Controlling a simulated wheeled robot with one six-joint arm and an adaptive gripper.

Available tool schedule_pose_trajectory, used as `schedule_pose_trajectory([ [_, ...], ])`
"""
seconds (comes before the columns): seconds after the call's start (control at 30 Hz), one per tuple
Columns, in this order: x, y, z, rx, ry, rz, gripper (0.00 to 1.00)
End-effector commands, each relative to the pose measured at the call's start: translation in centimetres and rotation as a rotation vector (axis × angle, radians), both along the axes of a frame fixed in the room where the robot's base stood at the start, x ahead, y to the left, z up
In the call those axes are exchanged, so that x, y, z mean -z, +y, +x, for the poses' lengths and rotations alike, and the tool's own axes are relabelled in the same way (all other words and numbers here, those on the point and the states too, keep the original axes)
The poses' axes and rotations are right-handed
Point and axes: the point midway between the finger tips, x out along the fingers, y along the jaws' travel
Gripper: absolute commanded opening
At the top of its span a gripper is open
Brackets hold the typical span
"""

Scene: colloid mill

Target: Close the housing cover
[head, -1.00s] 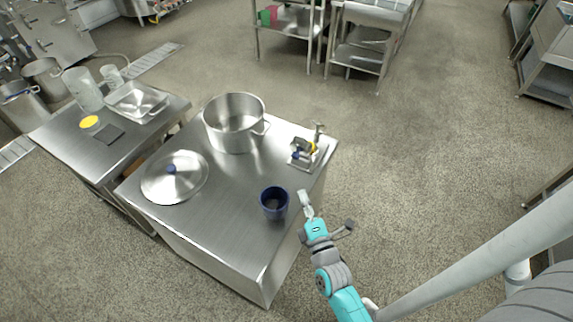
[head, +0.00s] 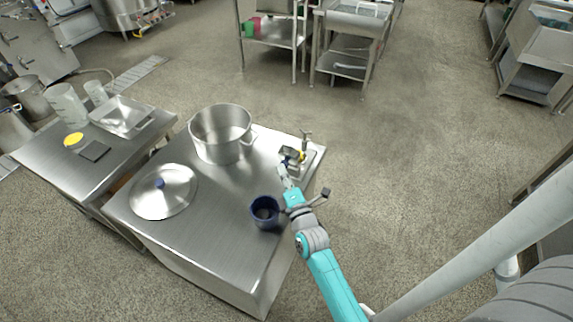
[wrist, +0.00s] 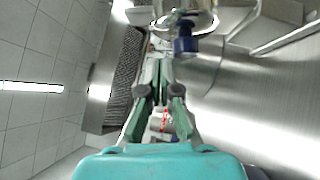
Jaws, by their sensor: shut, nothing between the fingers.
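In the wrist view, a blue cylindrical part (wrist: 186,42) and a round shiny metal part (wrist: 193,20) lie just beyond my fingers. I cannot tell which piece is the housing cover or how far open it is. My gripper (head: 283,170) is shut and empty, right in front of the unit; it partly hides it in the head view. The closed fingers also show in the wrist view (wrist: 160,72). Contact cannot be told.
A blue cup (head: 265,211) stands by the near right edge of the table (head: 205,235), beside my arm. A large pot (head: 221,135) stands left of the mill, and a lid (head: 163,192) lies at the left.

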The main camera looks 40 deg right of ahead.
Motion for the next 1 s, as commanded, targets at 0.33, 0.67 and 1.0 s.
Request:
schedule_pose_trajectory([
  [0.33,-0.5,-1.5,0.5,0.001,-0.001,-0.001,0.0],
  [0.67,-0.6,-2.4,0.8,0.002,0.001,0.0,0.0],
  [1.0,-0.7,-2.5,0.8,0.002,0.001,0.001,0.0],
])
